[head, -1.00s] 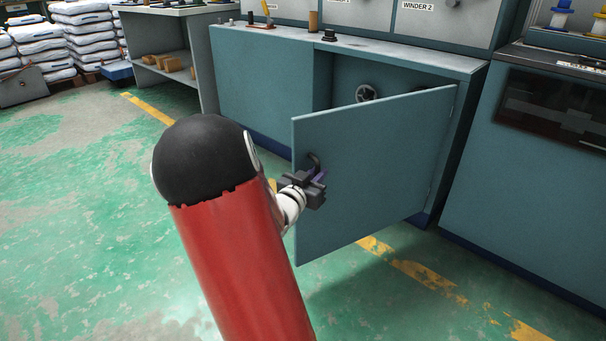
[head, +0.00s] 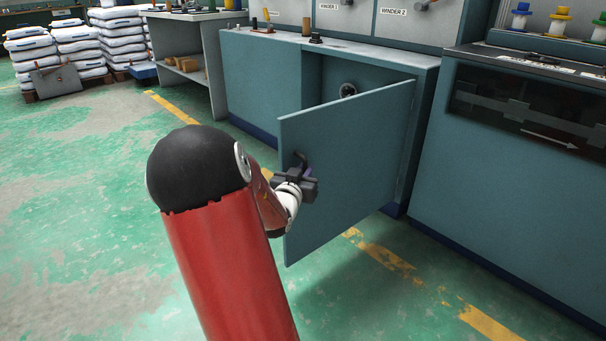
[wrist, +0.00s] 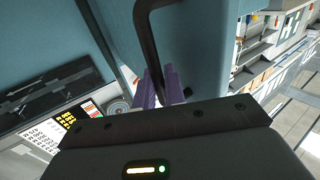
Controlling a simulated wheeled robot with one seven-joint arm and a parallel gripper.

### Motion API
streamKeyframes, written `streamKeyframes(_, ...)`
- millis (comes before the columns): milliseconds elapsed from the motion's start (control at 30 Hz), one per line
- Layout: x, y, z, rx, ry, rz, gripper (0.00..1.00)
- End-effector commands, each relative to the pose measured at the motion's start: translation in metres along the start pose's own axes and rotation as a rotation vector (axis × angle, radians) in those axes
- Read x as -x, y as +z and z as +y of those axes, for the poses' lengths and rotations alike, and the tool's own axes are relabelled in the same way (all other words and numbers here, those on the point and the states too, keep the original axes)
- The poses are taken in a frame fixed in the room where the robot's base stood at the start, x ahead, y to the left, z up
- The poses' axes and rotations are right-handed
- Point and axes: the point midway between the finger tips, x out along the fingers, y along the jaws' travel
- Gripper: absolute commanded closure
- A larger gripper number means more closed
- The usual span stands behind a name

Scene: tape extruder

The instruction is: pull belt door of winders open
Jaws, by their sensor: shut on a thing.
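The belt door (head: 350,160) of the winders is a blue-grey panel hinged on its right side, standing well open from the cabinet (head: 262,85). Behind it a dark opening shows a round pulley (head: 348,90). My gripper (head: 308,173) is at the door's free left edge side, shut on the dark bar handle (head: 300,160). In the wrist view the purple fingers (wrist: 165,88) close around the dark handle (wrist: 147,40), with the door's blue face (wrist: 195,45) behind. The lower end of the handle is hidden by the gripper body.
A blue machine with a dark window (head: 520,110) stands to the right. A shelf bench (head: 190,70) and stacked white sacks (head: 85,45) are at the back left. The green floor (head: 80,230) at left is clear.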

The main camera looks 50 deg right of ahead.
Motion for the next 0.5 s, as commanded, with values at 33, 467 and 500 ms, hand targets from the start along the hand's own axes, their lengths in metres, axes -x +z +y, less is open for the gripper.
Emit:
streamKeyframes(33,-0.0027,-0.0021,0.0062,-0.003,0.014,0.005,1.00)
streamKeyframes(467,-0.0026,-0.0023,0.0060,-0.003,0.013,0.005,0.72)
streamKeyframes(500,-0.0023,-0.0020,0.0052,-0.003,0.012,0.005,0.72)
